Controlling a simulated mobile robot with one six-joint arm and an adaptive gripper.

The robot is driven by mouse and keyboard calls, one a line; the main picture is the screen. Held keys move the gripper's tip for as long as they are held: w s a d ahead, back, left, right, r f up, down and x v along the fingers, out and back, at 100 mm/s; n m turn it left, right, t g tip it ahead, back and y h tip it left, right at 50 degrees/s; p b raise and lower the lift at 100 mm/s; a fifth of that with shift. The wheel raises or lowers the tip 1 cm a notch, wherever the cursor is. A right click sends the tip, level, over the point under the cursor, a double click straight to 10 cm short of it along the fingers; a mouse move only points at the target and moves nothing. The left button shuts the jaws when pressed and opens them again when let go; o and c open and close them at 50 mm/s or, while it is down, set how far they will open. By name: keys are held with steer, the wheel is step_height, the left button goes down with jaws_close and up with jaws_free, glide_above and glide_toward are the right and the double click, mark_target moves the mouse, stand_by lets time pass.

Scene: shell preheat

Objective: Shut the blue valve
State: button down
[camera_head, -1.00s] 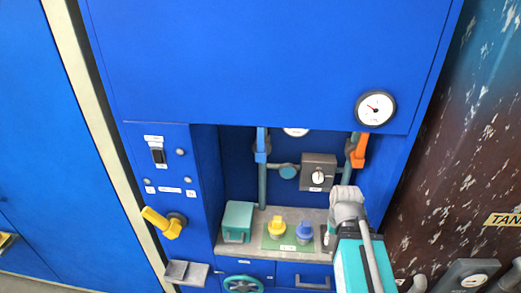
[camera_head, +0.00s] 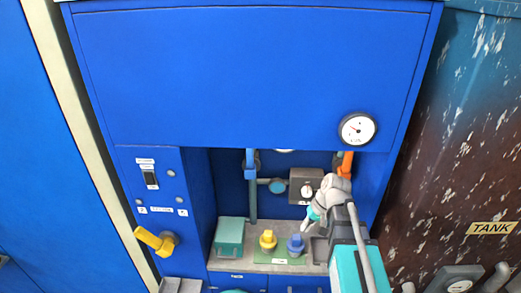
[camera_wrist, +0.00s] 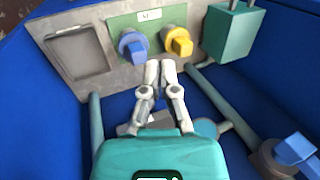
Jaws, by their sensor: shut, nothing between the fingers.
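The blue valve (camera_head: 251,163) has a blue lever on the left vertical pipe in the cabinet recess. Its lever lies along the pipe in the head view. In the wrist view the blue lever (camera_wrist: 297,148) is at the lower right. My gripper (camera_head: 306,226) is in the recess, right of the valve and lower in the head view. In the wrist view its fingertips (camera_wrist: 161,66) are together and empty, apart from the valve. They appear below a blue knob (camera_wrist: 133,48) and a yellow knob (camera_wrist: 177,42) in that picture.
An orange lever (camera_head: 345,163) is on the right pipe, partly hidden by my arm. A grey box with a dial (camera_head: 305,185) sits between the pipes. A teal box (camera_head: 229,235) stands on the ledge. A yellow handle (camera_head: 156,241) juts out at left.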

steer(key=w+a+r+y+p, duration=0.4)
steer(key=w+r+y, duration=0.1)
steer(key=w+r, duration=0.35)
steer(key=y+p, duration=0.4)
steer(key=y, duration=0.1)
glide_toward(250, 161)
steer(key=shift+w+d+r, duration=0.2)
steer(key=shift+d+r, duration=0.1)
steer(key=shift+d, duration=0.3)
steer(key=shift+w+d+r, duration=0.2)
steer(key=shift+d+r, duration=0.1)
steer(key=shift+d, duration=0.35)
steer(key=shift+w+d+r, duration=0.25)
steer(key=shift+d+r, duration=0.05)
steer(key=shift+d, duration=0.3)
steer(key=shift+a+f+b, duration=0.1)
steer(key=shift+a+b, duration=0.05)
steer(key=shift+b, duration=0.15)
steer(key=b+x, duration=0.3)
steer(key=x, duration=0.6)
steer(key=shift+a, duration=0.4)
steer(key=shift+a+p, duration=0.3)
steer(key=shift+p, duration=0.05)
